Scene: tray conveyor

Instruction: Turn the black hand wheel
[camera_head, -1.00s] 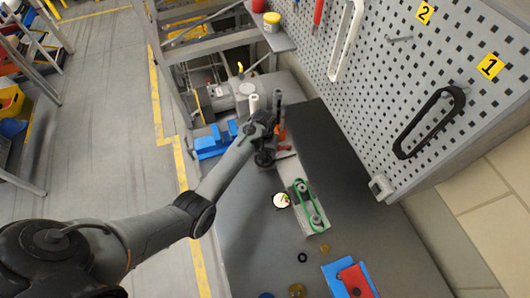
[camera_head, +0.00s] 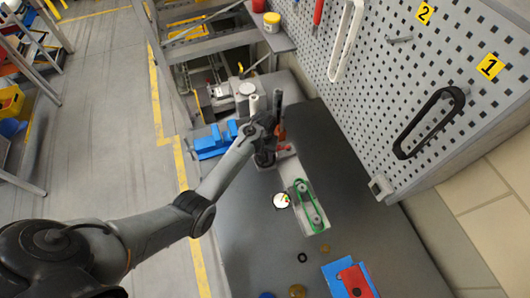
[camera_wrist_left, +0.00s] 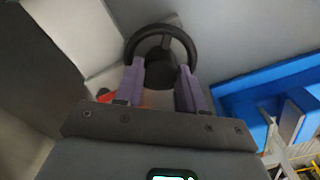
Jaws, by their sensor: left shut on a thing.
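The black hand wheel (camera_wrist_left: 190,42) shows in the left wrist view as a dark ring with a hub. My left gripper (camera_wrist_left: 160,78) has its two purple fingers at the near lower part of the wheel, with dark wheel material between them. It is shut on the wheel; the exact contact is partly hidden by the fingers. In the head view my left gripper (camera_head: 266,145) is over the far end of the bench, and my wrist largely hides the wheel there. My right gripper is not in view.
A green belt unit (camera_head: 308,205) and a white round dial (camera_head: 281,200) lie near the gripper. A blue block (camera_head: 212,145) stands left of it. The pegboard (camera_head: 440,70) bounds the bench on the right. A red block (camera_head: 355,280) lies at the near end.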

